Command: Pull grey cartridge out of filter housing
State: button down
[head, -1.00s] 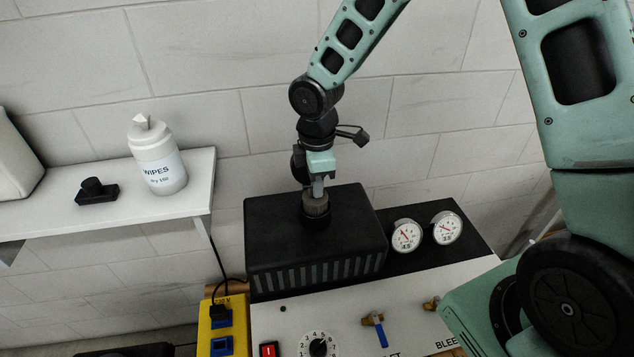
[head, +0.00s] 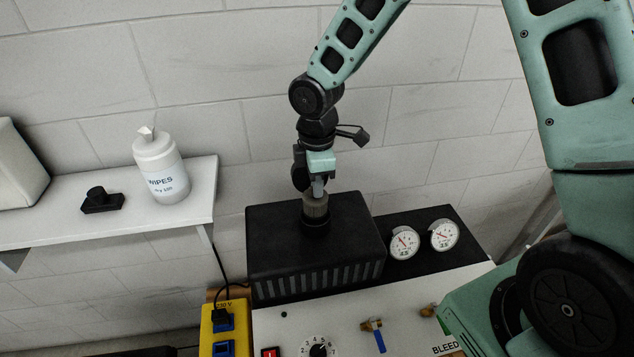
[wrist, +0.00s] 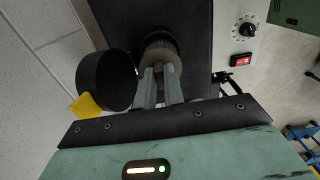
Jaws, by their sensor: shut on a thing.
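The grey-brown ribbed cartridge (head: 315,206) stands upright in the round black collar of the filter housing (head: 316,225), on top of a black box. Its upper part shows above the collar; its lower end is hidden inside. My gripper (head: 318,190) comes down from above and is shut on the cartridge's top. In the wrist view, both fingers of my gripper (wrist: 160,78) reach the ribbed cartridge (wrist: 160,47), with the dark box beyond.
A shelf (head: 205,195) at left holds a wipes bottle (head: 160,168). The wall is close behind.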

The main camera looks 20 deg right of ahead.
jog(key=shift+r+p, duration=0.85)
jog(key=shift+r, duration=0.2)
